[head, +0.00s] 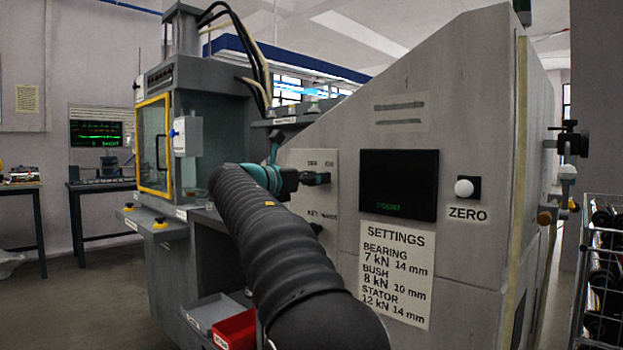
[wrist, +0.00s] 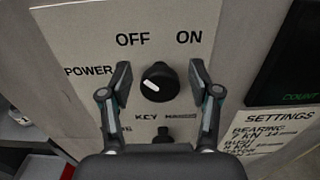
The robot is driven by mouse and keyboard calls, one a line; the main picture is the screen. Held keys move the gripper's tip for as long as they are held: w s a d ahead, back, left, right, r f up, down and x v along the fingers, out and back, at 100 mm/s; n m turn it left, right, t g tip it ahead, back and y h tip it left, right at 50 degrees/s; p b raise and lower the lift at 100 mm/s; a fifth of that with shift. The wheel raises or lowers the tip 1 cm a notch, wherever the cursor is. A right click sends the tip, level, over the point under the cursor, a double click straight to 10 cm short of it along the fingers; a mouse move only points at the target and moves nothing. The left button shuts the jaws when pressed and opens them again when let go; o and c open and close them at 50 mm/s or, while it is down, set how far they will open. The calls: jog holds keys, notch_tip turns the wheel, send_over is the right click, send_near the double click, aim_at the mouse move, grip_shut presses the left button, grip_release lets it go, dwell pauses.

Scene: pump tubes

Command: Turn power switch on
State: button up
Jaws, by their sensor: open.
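The power switch (wrist: 159,82) is a round black knob with a white pointer mark, on a pale panel (wrist: 85,28) in the wrist view. Its mark points up and left, toward the word OFF. The word ON is printed to the upper right. My gripper (wrist: 160,78) is open, with one finger on each side of the knob; whether either finger touches it I cannot tell. In the head view my gripper (head: 318,179) is at the same panel (head: 318,158), and the knob is hidden there.
Below the knob is a black key switch (wrist: 163,132) labelled KEY. To the right are a dark display (head: 399,184), a white ZERO button (head: 464,188) and a SETTINGS sheet (head: 395,272). A red bin (head: 236,330) stands low, beside my arm.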

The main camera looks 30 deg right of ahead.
jog(key=shift+c, duration=0.2)
jog(key=c, duration=1.1)
jog(key=shift+m, duration=0.4)
jog(key=m, duration=0.4)
jog(key=shift+s, duration=0.1)
jog(key=m, duration=0.4)
jog(key=shift+f, duration=0.15)
jog(key=m+b, duration=0.1)
jog(key=m, duration=0.4)
jog(key=shift+b, duration=0.4)
jog(key=shift+s+m+b, duration=0.1)
jog(key=shift+m+b, duration=0.6)
jog(key=shift+m, duration=1.3)
